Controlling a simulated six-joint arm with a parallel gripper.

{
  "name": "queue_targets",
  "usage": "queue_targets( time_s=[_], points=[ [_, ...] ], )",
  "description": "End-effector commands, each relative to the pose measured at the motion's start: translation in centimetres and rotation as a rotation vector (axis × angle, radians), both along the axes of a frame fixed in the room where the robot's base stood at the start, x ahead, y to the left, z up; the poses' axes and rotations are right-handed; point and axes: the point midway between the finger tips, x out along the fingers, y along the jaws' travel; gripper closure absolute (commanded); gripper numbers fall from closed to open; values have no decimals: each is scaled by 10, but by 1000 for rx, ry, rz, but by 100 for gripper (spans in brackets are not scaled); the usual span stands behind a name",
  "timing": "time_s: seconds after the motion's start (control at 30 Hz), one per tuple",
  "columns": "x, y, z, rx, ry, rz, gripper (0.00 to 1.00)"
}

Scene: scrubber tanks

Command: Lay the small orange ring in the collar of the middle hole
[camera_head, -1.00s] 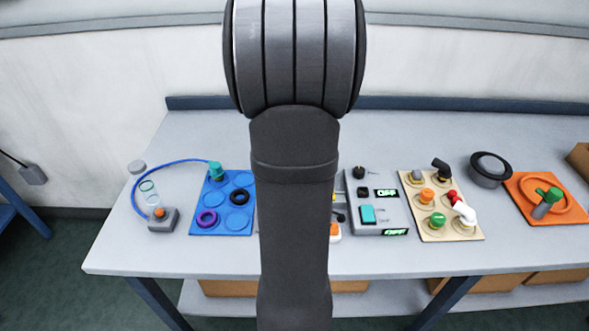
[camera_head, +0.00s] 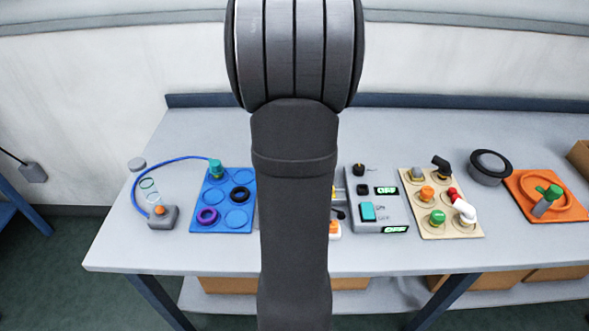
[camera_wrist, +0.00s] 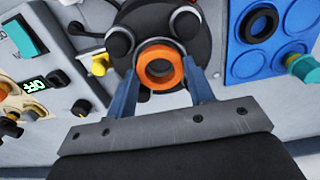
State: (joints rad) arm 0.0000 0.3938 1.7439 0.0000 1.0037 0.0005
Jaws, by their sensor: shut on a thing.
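My gripper (camera_wrist: 160,76) is shut on the small orange ring (camera_wrist: 160,84) in the wrist view. The ring is held between the two blue fingertips with its opening facing the camera. Beyond it is a dark round part (camera_wrist: 154,14) with round black knobs and a pale collar (camera_wrist: 149,43) partly covered by the ring. I cannot tell whether the ring touches the collar or is still above it. In the head view my arm hides the gripper, the ring and the dark round part.
A blue board (camera_head: 205,226) with a black ring (camera_head: 240,195) and a purple ring (camera_head: 207,216) lies left of my arm. A grey switch panel (camera_head: 385,213) and a beige board (camera_head: 421,234) of knobs stand on the right. The table's back strip is clear.

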Motion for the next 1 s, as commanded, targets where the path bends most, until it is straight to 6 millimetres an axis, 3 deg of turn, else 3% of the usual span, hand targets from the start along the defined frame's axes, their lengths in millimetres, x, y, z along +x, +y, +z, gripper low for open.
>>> queue_targets(
  time_s=[0.9, 0.93, 1.0],
  points=[
    [0, 0, -4, 0, 1, 0, 79],
    [0, 0, -4, 0, 0, 0, 48],
    [0, 0, -4, 0, 0, 0, 34]
  ],
)
